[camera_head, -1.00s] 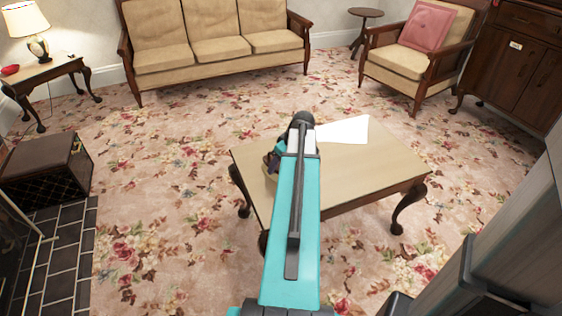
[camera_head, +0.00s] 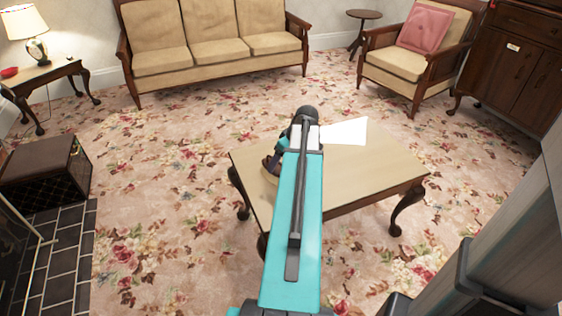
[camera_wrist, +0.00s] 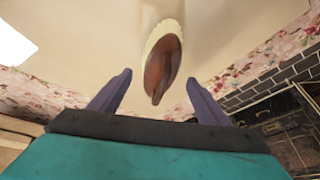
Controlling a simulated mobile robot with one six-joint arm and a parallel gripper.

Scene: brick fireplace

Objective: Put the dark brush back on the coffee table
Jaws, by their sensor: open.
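The dark brush (camera_wrist: 165,62) shows in the wrist view, with a reddish-brown oval back, a pale bristle edge and a short handle end pointing toward my gripper. It appears to rest on the pale top of the coffee table (camera_head: 370,172). My gripper (camera_wrist: 158,82) is open, with its two fingers apart on either side of the brush's handle end in the picture. Neither finger visibly touches the brush. In the head view my arm hides most of the gripper and the brush cannot be made out clearly.
A white sheet (camera_head: 346,131) lies at the back of the table, which is otherwise bare where visible. A sofa (camera_head: 190,60) and an armchair (camera_head: 400,68) stand behind. A dark box stool (camera_head: 48,172) is on the left. Carpet around the table is clear.

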